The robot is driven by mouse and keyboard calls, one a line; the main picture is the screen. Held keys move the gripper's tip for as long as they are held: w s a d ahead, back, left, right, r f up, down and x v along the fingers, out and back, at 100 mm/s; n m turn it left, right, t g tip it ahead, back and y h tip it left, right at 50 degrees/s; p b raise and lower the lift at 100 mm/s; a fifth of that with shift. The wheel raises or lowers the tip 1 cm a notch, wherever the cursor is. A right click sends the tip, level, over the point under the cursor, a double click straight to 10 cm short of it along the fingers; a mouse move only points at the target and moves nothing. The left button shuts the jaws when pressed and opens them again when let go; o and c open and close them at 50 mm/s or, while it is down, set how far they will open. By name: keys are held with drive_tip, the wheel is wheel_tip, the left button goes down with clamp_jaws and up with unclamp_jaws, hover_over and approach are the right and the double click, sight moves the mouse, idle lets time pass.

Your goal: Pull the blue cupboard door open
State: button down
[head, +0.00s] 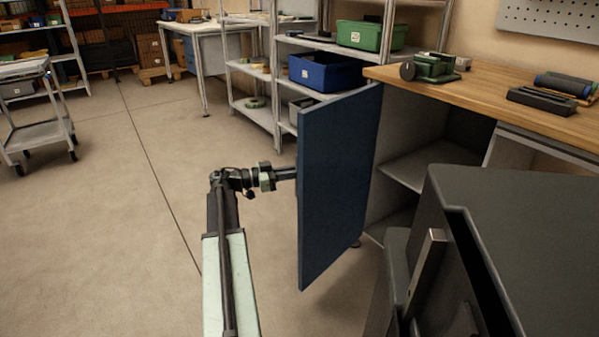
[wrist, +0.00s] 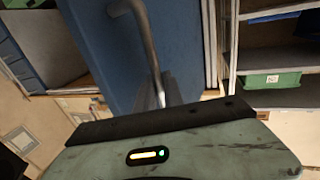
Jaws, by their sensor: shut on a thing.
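The blue cupboard door (head: 338,190) stands swung out from the workbench cupboard, and the shelf inside the cupboard (head: 410,168) shows to its right. My gripper (head: 288,174) reaches the door's left edge from the left in the head view; the door hides its fingertips. In the wrist view the blue door (wrist: 95,55) fills the upper middle, with a grey metal bar handle (wrist: 148,45) running down to my gripper (wrist: 160,95). My gripper is shut on the handle; the exact contact is partly hidden.
A wooden worktop (head: 480,95) above the cupboard carries a green device (head: 435,66) and dark tools. A metal shelf rack (head: 262,75) with a blue bin (head: 325,72) and a green bin (head: 370,36) stands behind the door.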

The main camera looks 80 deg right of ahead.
drive_tip(key=w+d, duration=1)
drive_tip(key=d, duration=0.3)
drive_tip(key=c, duration=1.7)
unclamp_jaws()
drive_tip(key=shift+c, duration=0.2)
drive_tip(key=shift+a, duration=0.1)
drive_tip(key=v, duration=0.7)
drive_tip(key=shift+w+a, duration=0.15)
drive_tip(key=shift+w, duration=0.15)
